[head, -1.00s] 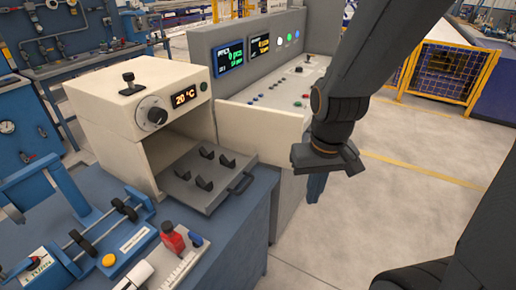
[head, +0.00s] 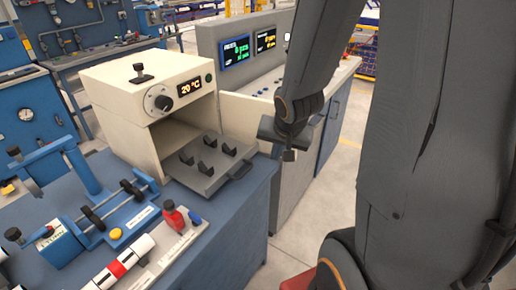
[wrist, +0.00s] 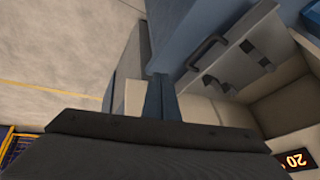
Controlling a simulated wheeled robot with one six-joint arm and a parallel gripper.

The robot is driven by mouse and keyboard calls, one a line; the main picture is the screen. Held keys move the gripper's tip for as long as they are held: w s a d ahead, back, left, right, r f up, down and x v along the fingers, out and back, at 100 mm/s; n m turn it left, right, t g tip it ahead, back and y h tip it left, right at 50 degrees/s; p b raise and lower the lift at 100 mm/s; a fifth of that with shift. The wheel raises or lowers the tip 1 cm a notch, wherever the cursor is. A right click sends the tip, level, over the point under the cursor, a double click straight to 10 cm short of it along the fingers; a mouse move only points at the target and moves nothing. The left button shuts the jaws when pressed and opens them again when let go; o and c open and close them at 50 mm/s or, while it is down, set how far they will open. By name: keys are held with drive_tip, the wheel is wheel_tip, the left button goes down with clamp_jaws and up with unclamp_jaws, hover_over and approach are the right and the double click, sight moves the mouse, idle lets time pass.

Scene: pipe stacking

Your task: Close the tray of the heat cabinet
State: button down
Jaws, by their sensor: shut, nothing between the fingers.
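The cream heat cabinet (head: 118,112) stands on the blue bench, its display reading 20 °C. Its door is swung open to the right. The grey tray (head: 205,182) is pulled out of the front opening, with several dark holders on it and a dark handle (head: 240,170) at its front edge. The tray (wrist: 232,68) and its handle (wrist: 207,50) also show in the wrist view, at upper right. My gripper (head: 288,155) is to the right of the tray handle, apart from it. Its blue fingers (wrist: 163,98) are shut and empty.
The open cabinet door (head: 240,120) stands close behind my gripper. A grey control console (head: 225,35) with two screens is behind the cabinet. A blue fixture (head: 110,215) and a red-knobbed device (head: 173,215) occupy the bench front. Open floor lies right of the bench.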

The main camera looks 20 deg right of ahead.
drive_tip(key=w+d+f+m, duration=0.1)
drive_tip(key=w+f, duration=0.1)
drive_tip(key=w, duration=0.1)
drive_tip(key=w+d+f+m+t, duration=0.1)
drive_tip(key=w+f, duration=0.1)
drive_tip(key=w, duration=0.1)
drive_tip(key=w+f+m, duration=0.1)
drive_tip(key=w+f, duration=0.2)
drive_tip(key=shift+d+t+b, duration=0.3)
drive_tip(key=shift+d+t, duration=0.1)
drive_tip(key=w+a, duration=0.1)
drive_tip(key=w+a+p, duration=0.1)
drive_tip(key=w, duration=0.1)
drive_tip(key=shift+f, duration=0.15)
drive_tip(key=shift+w+a, duration=0.1)
drive_tip(key=shift+w, duration=0.1)
